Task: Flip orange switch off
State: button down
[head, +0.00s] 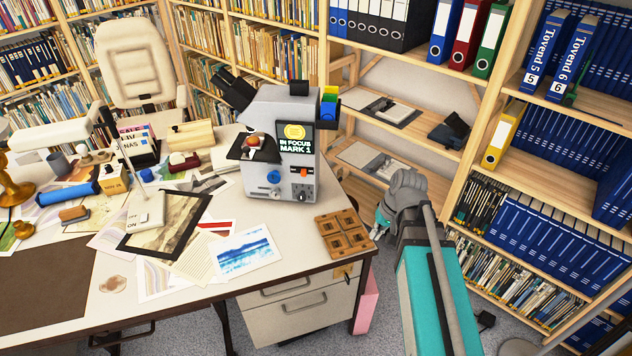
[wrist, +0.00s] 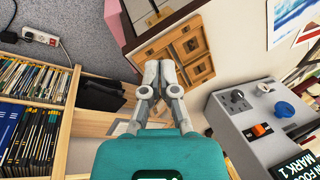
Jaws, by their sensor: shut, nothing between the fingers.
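The orange switch (head: 303,171) is on the front panel of a grey microscope-like machine (head: 268,118) on the desk. My gripper (head: 377,233) is off the desk's right edge, to the right of the machine and apart from the switch. In the wrist view my gripper (wrist: 161,67) has its fingers together and empty, pointing toward a wooden tray.
The wooden compartment tray (head: 344,232) lies on the desk's right corner, between my gripper and the machine. Loose prints (head: 245,251) lie in front. Bookshelves (head: 530,230) stand close on the right. The machine's screen reads "IN FOCUS MARK 1".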

aim_at(304, 172)
jog(key=w+a+f+y+b, duration=0.1)
jog(key=w+a+y+b, duration=0.25)
jog(key=w+b, duration=0.2)
jog(key=w+a+f+y+b, duration=0.2)
jog(key=w+y+b, duration=0.25)
jog(key=w, duration=0.25)
jog(key=w+r+t+y+b, duration=0.1)
jog(key=w+r+y+b, duration=0.3)
jog(key=w, duration=0.4)
jog(key=y+b, duration=0.1)
jog(key=y, duration=0.1)
jog(key=shift+w+d+y, duration=0.3)
jog(key=shift+d+y, duration=0.1)
jog(key=shift+a, duration=0.2)
jog(key=a, duration=1.3)
jog(key=shift+w+a, duration=0.3)
jog(key=shift+w, duration=0.1)
jog(key=shift+w+a, duration=0.1)
jog(key=shift+a, duration=1)
